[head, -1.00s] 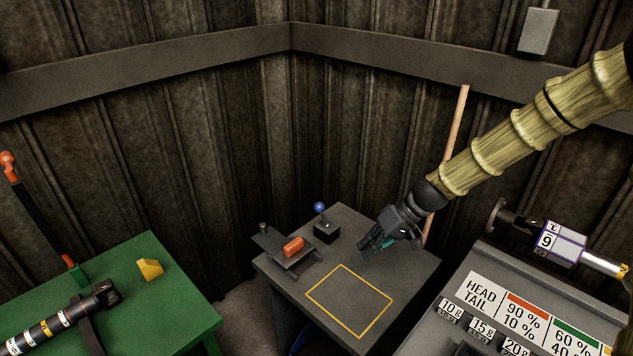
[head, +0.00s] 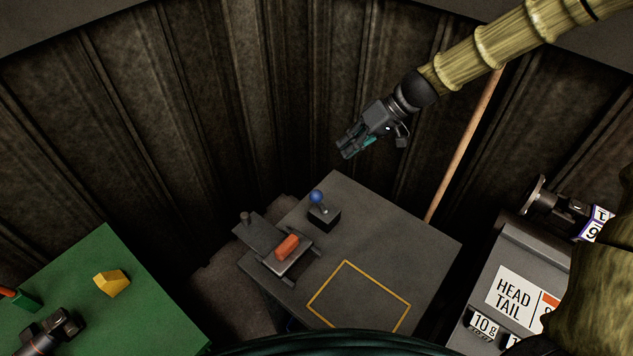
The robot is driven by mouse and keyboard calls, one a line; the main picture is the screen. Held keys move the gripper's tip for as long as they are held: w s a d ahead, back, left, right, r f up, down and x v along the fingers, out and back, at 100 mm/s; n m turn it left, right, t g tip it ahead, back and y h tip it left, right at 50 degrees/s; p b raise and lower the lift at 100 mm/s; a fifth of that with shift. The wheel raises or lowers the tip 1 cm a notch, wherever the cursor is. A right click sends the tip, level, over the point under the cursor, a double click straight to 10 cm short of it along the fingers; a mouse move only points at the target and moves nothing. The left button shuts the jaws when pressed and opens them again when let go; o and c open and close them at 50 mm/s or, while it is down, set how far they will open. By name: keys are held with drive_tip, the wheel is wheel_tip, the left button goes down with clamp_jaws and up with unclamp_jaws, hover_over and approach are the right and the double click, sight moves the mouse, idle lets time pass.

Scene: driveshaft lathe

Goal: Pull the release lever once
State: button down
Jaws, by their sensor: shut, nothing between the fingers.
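A small lever with a blue ball knob (head: 316,197) stands on a black box (head: 324,218) near the back corner of the grey table (head: 415,245). Its stem leans slightly. My gripper (head: 350,151) is shut and empty. It appears above and to the right of the blue knob in the picture, apart from it, in front of the dark wall. Which lever is the release lever is not labelled in view.
A fixture with an orange block (head: 287,246) sits on the grey table beside a yellow outlined square (head: 359,263). A green table (head: 95,290) with a yellow block (head: 111,282) is at left. A HEAD/TAIL panel (head: 512,297) stands at right. A wooden pole (head: 465,150) leans behind.

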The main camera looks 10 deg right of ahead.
sight(319, 204)
drive_tip(key=s+a+f+b, duration=0.2)
drive_tip(key=s+a+f, duration=0.1)
drive_tip(key=s+a, duration=0.2)
drive_tip(key=shift+a+f+b, duration=0.15)
drive_tip(key=shift+a+b, duration=0.25)
drive_tip(key=shift+a, duration=0.2)
idle(0.6)
drive_tip(key=shift+a, duration=0.1)
idle(0.8)
drive_tip(key=shift+s+a+f, duration=0.15)
drive_tip(key=shift+s+a, duration=0.1)
drive_tip(key=shift+a, duration=0.05)
